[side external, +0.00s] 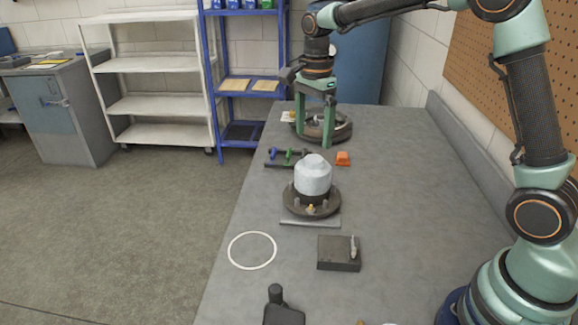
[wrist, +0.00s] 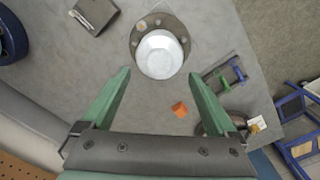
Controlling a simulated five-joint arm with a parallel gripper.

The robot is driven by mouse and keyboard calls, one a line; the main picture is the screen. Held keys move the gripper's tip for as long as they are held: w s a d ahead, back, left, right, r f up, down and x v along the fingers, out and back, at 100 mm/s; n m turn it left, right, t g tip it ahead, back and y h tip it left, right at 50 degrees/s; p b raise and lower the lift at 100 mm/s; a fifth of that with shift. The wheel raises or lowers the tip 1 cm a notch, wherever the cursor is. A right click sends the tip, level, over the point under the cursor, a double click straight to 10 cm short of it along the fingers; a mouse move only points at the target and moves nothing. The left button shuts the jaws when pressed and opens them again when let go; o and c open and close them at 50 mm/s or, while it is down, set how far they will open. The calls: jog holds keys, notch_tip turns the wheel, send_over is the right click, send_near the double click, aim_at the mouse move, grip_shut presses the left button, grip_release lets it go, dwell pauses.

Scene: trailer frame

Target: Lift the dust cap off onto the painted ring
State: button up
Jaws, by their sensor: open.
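The dust cap (side external: 313,174) is a pale grey-white rounded cap. It sits upright on a dark round hub with a bolted flange (side external: 311,205) in the middle of the bench. It also shows in the wrist view (wrist: 159,55), beyond my fingertips. The painted ring (side external: 252,250) is a thin white circle on the bench top, nearer the camera and left of the hub, and bare inside. My gripper (side external: 314,115) is open and empty, with green fingers pointing down, behind the cap and apart from it. The fingers also show in the wrist view (wrist: 158,75).
An orange block (side external: 342,158) and a rack with blue and green pieces (side external: 288,156) stand behind the hub. A dark wheel-like disc (side external: 322,126) lies farther back.

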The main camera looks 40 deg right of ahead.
aim_at(313, 159)
jog(key=shift+d+f, duration=0.15)
jog(key=shift+f, duration=3.25)
grip_shut()
jog(key=shift+r, duration=0.1)
